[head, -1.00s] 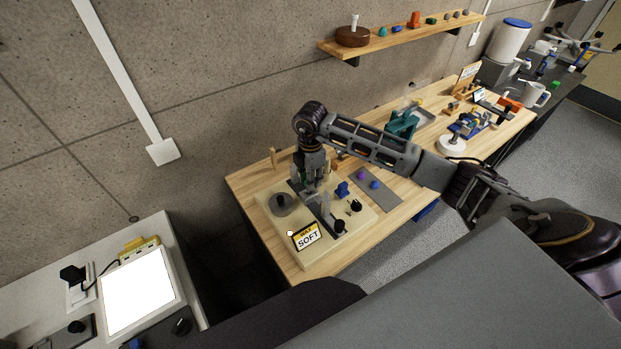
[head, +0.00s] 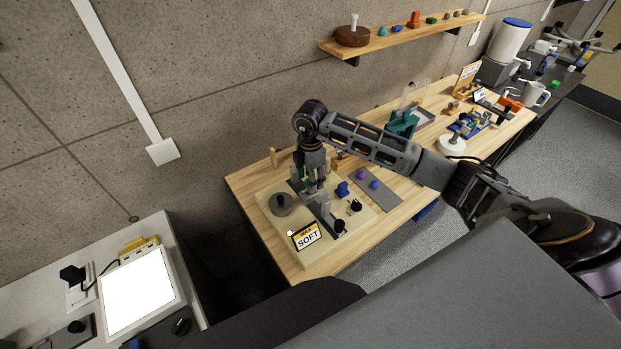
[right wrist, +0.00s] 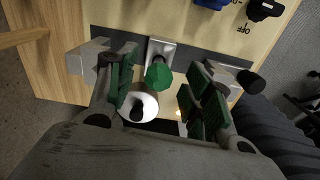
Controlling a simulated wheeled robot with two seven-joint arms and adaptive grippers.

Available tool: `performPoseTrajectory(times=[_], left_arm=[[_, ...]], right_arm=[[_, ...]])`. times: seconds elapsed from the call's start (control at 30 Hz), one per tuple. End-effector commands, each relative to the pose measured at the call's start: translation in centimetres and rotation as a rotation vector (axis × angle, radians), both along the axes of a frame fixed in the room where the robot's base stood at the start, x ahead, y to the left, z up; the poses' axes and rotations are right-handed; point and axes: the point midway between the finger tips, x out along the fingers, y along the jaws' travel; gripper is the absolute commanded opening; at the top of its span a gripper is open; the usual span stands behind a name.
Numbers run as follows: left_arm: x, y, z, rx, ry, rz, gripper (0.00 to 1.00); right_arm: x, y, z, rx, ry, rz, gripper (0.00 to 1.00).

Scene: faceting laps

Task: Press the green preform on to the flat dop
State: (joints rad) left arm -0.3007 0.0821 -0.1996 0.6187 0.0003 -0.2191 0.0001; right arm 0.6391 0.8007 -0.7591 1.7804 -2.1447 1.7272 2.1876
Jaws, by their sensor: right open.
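The green preform (right wrist: 158,77) is a faceted dark green piece in the right wrist view. It lies between the fingers of my right gripper (right wrist: 161,92), with a visible gap on both sides. The gripper is open, its green pads apart. The preform appears to sit over the end of a dop held at a silver metal block (right wrist: 162,50); the dop is mostly hidden beneath it, and I cannot tell how firmly they touch. In the head view my right gripper (head: 314,190) points down over the cream station; the preform cannot be made out there. My left gripper is not in view.
The cream station (head: 318,258) bears a "WAX SOFT" sign (head: 306,236), a grey round disc (head: 281,204) and black knobs. A grey mat (head: 386,197) with purple and blue pieces lies to its right. A teal stand (head: 402,124) is farther back.

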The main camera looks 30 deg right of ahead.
Motion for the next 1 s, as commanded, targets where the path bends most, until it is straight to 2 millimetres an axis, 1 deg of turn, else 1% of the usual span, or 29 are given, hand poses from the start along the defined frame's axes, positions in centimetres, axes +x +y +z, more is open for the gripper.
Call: performPoseTrajectory(times=[0.17, 0.27, 0.7, 0.9, 1.0], left_arm=[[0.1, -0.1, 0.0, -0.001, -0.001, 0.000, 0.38], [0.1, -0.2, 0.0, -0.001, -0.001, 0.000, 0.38], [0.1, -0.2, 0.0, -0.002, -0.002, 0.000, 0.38], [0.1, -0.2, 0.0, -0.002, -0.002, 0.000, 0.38], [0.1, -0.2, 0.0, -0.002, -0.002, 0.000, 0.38]], right_arm=[[0.1, 0.0, 1.4, 0.000, -0.002, -0.001, 0.51], [0.1, 0.0, 2.7, -0.001, -0.002, 0.000, 0.51], [0.1, 0.0, 9.1, 0.000, -0.003, 0.000, 0.51], [0.1, 0.0, 11.0, 0.000, -0.001, -0.001, 0.51], [0.1, 0.0, 11.4, -0.001, 0.000, 0.000, 0.51]])
